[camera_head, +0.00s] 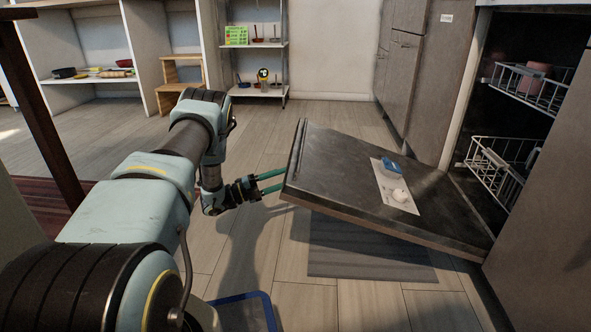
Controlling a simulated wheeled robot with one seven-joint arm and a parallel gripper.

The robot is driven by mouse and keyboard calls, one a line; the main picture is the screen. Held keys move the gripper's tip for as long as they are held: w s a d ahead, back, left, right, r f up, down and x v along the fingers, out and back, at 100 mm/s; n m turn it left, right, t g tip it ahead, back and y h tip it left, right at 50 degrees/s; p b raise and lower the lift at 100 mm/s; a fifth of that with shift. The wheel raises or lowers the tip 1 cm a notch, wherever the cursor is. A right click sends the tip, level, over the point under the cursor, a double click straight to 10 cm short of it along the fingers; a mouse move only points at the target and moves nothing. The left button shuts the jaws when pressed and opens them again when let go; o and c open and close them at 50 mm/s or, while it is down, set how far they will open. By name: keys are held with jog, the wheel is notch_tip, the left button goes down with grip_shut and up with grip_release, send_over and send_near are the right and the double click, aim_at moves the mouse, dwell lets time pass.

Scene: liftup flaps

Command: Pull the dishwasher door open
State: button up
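The dishwasher door (335,170) is swung far down and tilts outward, its free edge raised above the floor. The dishwasher (480,115) stands open at the right, with wire racks inside. On the door's inner face are a white panel (384,178), a blue piece (392,166) and a round white piece (400,196). My gripper (284,181) is at the door's free left edge, with green fingers pointing right toward it. The two fingers are apart with a gap between them. Nothing shows between them; whether the tips touch the edge is unclear.
An upper rack (530,88) holds a reddish pot or bowl, and a lower rack (490,165) sits below. A grey mat (365,250) lies under the door. Shelves (95,78) and a small wooden stool (180,82) stand at the back.

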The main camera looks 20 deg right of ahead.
jog(key=shift+s+a+f+p, duration=0.1)
jog(key=shift+a+f+p, duration=0.1)
jog(key=shift+a, duration=0.55)
jog(key=shift+w+a+f+p, duration=0.1)
jog(key=shift+a+p, duration=0.1)
jog(key=shift+a, duration=0.55)
jog(key=shift+s+a+f+p, duration=0.1)
jog(key=shift+a+f+p, duration=0.1)
jog(key=shift+a, duration=0.55)
